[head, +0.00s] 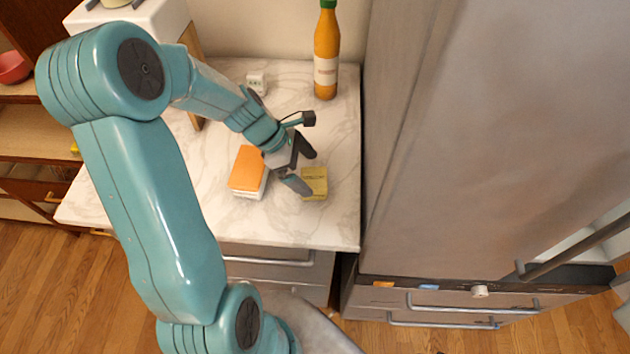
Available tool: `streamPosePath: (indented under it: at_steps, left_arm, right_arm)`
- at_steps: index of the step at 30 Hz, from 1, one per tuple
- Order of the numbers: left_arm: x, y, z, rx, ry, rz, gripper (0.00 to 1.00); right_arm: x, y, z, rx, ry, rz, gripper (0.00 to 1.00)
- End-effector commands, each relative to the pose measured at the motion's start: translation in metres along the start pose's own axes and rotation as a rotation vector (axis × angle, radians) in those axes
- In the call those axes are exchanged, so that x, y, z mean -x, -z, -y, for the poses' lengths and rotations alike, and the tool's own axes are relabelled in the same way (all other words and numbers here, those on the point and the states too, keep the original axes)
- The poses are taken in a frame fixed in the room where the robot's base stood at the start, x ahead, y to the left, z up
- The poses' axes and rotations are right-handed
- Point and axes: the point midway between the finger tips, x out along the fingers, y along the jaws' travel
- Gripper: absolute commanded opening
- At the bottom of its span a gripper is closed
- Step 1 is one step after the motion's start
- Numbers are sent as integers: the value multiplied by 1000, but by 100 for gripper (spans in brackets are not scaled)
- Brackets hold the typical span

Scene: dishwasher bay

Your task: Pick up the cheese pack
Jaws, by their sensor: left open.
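A small flat yellow pack (316,181), which looks like the cheese pack, lies on the marble counter near its front right part. An orange-topped white box (248,170) stands to its left; no label is readable on either. My left gripper (303,166) is open, with its two dark fingers spread and nothing between them. It is just up and left of the yellow pack in the picture, and one finger overlaps the pack's left edge. I cannot tell whether that finger touches it. My right gripper is not in view.
The marble counter (330,222) is clear right of and below the pack. An orange bottle (326,55) stands at the back, with a small white item (256,80) to its left. A tall grey fridge (490,130) borders the counter's right side.

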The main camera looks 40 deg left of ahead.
Motion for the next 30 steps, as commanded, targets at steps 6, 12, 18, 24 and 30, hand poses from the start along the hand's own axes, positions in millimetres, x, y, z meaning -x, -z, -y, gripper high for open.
streamPosePath:
  at_steps: [6, 12, 18, 24, 30]
  left_arm:
    - [-23, -2, 0, 1, 5, 0, 100]
    - [-53, -2, -1, -1, 3, 1, 100]
    - [-57, -2, -2, -1, -1, 0, 100]
    - [-57, -2, -2, 0, -1, 0, 64]
    - [-57, -2, -2, 0, 0, 0, 38]
  right_arm:
    - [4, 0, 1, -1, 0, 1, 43]
    - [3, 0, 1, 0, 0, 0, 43]
    - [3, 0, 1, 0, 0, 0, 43]
    - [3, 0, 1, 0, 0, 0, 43]
    - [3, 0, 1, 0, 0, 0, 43]
